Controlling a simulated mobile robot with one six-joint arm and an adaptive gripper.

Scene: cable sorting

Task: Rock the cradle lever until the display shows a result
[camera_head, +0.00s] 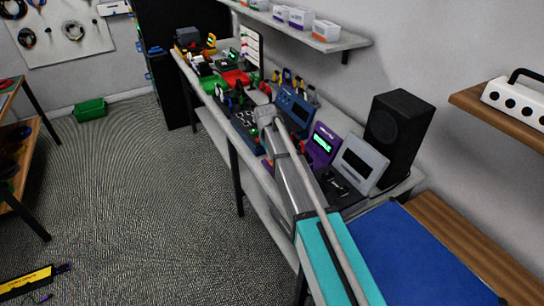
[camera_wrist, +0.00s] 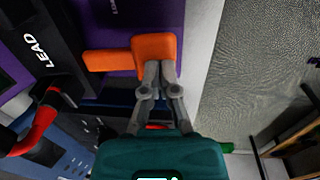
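The purple device (camera_head: 325,132) stands on the bench with a lit green display (camera_head: 321,144); its text is too small to read. In the wrist view its purple panel (camera_wrist: 100,30) carries an orange lever (camera_wrist: 154,45) with an orange arm reaching left. My gripper (camera_wrist: 160,70) has its two fingers close together, shut, with the tips overlapping the orange lever's lower edge. The lever is wider than the finger pair and is not between the fingers. I cannot tell whether the tips touch it.
A blue device (camera_head: 294,108), a grey device (camera_head: 360,163) and a black speaker (camera_head: 398,130) stand along the bench. Open floor (camera_head: 150,200) lies left of it.

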